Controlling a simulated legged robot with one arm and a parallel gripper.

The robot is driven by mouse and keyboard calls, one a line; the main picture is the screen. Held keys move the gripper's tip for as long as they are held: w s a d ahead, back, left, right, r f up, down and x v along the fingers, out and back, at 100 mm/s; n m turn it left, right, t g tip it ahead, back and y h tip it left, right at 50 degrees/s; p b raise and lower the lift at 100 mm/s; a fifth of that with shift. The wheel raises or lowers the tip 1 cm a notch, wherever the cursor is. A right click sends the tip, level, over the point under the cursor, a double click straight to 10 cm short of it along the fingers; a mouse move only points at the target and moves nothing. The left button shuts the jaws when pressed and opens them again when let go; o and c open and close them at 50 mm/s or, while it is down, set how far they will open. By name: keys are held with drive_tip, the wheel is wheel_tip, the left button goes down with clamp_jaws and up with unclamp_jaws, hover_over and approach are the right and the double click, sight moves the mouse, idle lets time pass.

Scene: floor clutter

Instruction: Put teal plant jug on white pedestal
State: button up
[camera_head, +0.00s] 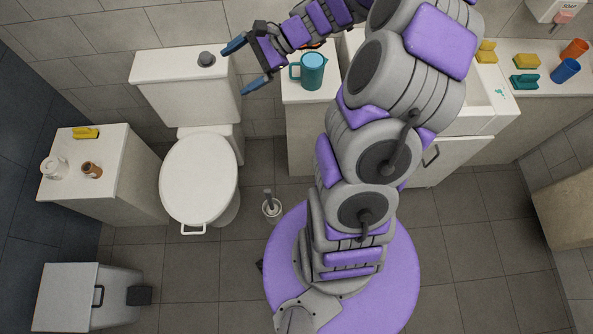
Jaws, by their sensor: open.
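The teal plant jug (313,71) stands upright on a narrow white-topped stand (297,94) between the toilet and the sink cabinet. Its handle points left. My gripper (241,66) is open and empty, just left of the jug, with its blue fingertips over the right end of the toilet tank. The fingers look clear of the jug. A white-topped pedestal-like block (120,150) stands left of the toilet. I cannot tell which of the two blocks is the white pedestal. My arm hides part of the area right of the jug.
The left block carries a glass jar (54,168), a brown cup (92,170) and a yellow sponge (86,132). The toilet (199,178) stands between the blocks. A toilet brush (271,207) and a pedal bin (68,297) are on the floor. Cups and sponges lie on the right counter (500,68).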

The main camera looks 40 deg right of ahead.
drive_tip(key=s+a+r+n+g+h, duration=0.2)
drive_tip(key=s+a+n+g, duration=0.1)
drive_tip(key=s+a+n, duration=0.3)
drive_tip(key=s+a+r+n+g+h, duration=0.25)
drive_tip(key=s+a, duration=0.25)
drive_tip(key=s, duration=0.4)
drive_tip(key=s+d+n+h, duration=0.2)
drive_tip(key=s+n+h, duration=0.1)
drive_tip(key=s, duration=0.5)
drive_tip(key=s+d+n+h, duration=0.2)
drive_tip(key=s+n, duration=0.3)
drive_tip(key=s, duration=0.4)
drive_tip(key=shift+d+g+h, duration=0.35)
drive_tip(key=shift+g+h, duration=0.1)
drive_tip(key=shift+h, duration=0.2)
drive_tip(key=shift+f+b, duration=0.35)
